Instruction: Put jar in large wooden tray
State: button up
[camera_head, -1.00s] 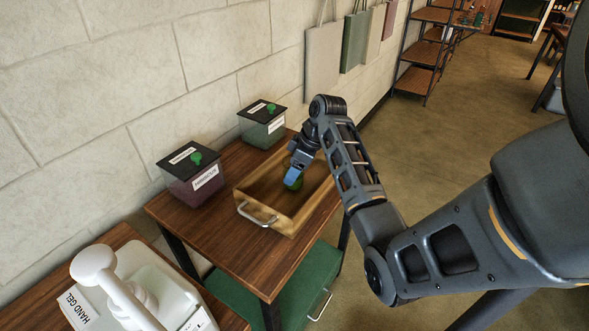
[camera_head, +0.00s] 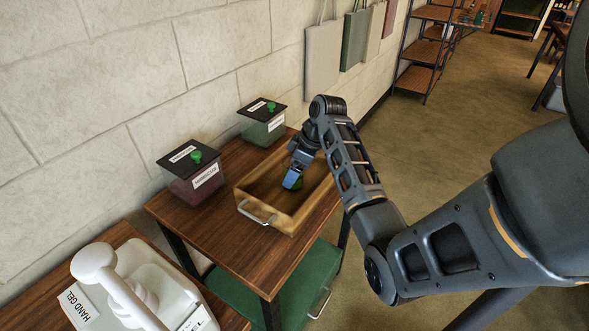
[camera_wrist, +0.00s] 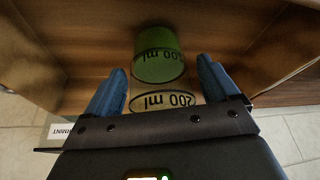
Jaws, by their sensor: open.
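The jar (camera_wrist: 158,62) is clear with green contents and marks reading 100 ml and 200 ml. It is inside the large wooden tray (camera_head: 262,213), which has a metal handle on its near side and also shows in the wrist view (camera_wrist: 95,42). In the head view, only a small green part of the jar (camera_head: 299,184) shows behind my gripper (camera_head: 291,183). In the wrist view, my gripper's blue fingers (camera_wrist: 161,75) are spread, one on each side of the jar. I cannot tell whether either finger touches it.
The tray stands on a wooden table (camera_head: 228,248). Two lidded boxes with green knobs, one purple (camera_head: 195,188) and one green (camera_head: 263,130), stand by the wall. A white hand gel dispenser (camera_head: 140,280) is at the near left. A green drawer (camera_head: 312,285) is below.

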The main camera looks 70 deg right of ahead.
jog(key=p+v, duration=0.1)
jog(key=v, duration=1.1)
jog(key=shift+s, duration=0.1)
dwell(0.9)
